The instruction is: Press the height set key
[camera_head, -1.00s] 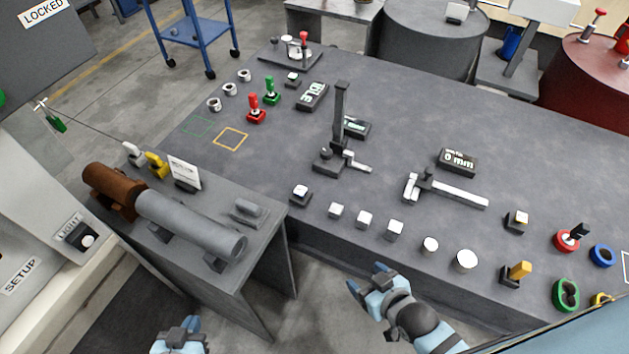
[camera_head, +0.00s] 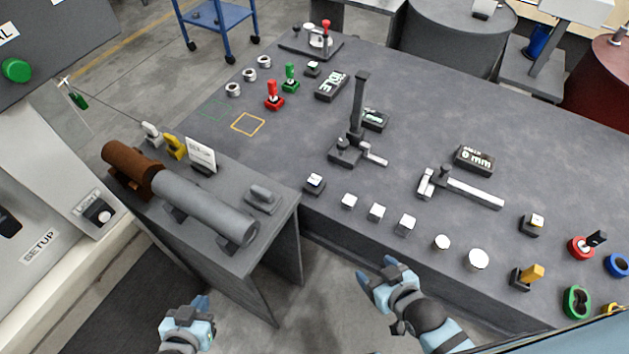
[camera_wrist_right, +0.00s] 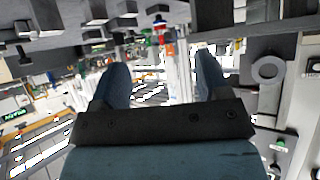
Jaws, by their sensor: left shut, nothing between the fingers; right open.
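Small keys with pale tops on dark bases stand on the grey bench: one at the near left edge (camera_head: 315,183), one at the right (camera_head: 532,223), and one at the back left (camera_head: 313,68). I cannot read which is the height set key. An upright height gauge (camera_head: 357,110) with a small display (camera_head: 374,119) stands mid-bench. My right gripper (camera_head: 377,280) is open and empty, in front of the bench's near edge, apart from every key. Its two fingers show in the right wrist view (camera_wrist_right: 160,80). My left gripper (camera_head: 198,306) is shut and empty, low in front of the side stand.
A side stand with a brown and grey cylinder (camera_head: 200,211) adjoins the bench at left. White blocks (camera_head: 376,212) and round discs (camera_head: 476,260) line the near edge. A caliper (camera_head: 460,188) and display (camera_head: 474,159) lie right of the gauge. Red and green joysticks (camera_head: 273,96) stand back left.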

